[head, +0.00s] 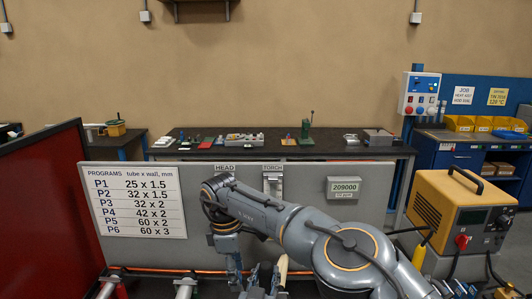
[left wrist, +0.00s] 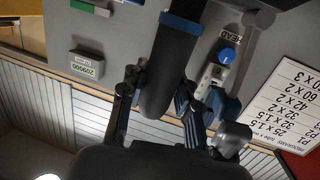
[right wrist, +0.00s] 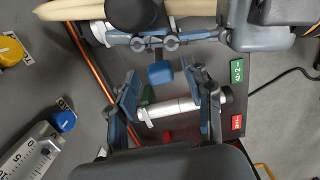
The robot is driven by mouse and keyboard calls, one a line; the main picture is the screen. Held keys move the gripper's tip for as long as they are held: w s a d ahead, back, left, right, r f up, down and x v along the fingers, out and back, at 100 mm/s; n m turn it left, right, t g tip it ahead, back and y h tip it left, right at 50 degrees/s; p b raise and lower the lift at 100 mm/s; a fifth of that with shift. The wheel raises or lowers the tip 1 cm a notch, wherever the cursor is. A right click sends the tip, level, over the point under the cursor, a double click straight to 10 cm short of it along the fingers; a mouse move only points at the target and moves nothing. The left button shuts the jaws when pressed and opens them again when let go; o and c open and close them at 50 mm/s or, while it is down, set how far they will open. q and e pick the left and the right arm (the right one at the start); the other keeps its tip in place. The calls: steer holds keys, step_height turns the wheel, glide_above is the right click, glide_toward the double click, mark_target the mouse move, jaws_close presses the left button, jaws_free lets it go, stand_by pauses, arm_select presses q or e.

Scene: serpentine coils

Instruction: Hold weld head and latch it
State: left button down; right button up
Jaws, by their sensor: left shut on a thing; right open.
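My left gripper (left wrist: 157,84) is shut on a dark grey rounded body with a blue band, which appears to be the weld head (left wrist: 166,60). In the right wrist view, the rounded dark end of a body (right wrist: 130,14) shows at the top between blue-grey jaw parts. My right gripper (right wrist: 163,82) is open, its fingers on either side of a small blue block (right wrist: 160,72), with a silver tube (right wrist: 175,108) behind. I cannot tell whether the fingers touch the block, or whether it is the latch. In the head view, my arm hides much of the work area.
A grey panel carries a programs chart (head: 138,202), HEAD and TORCH labels, and a number box (head: 343,188). A yellow power unit (head: 466,210) stands at right, a red screen (head: 45,200) at left. A copper-coloured pipe (right wrist: 90,60) and a green tag (right wrist: 236,75) lie close to the right gripper.

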steer(key=shift+d+f, duration=0.1)
steer(key=shift+f, duration=1.25)
steer(key=shift+c, duration=0.4)
steer(key=c, duration=0.8)
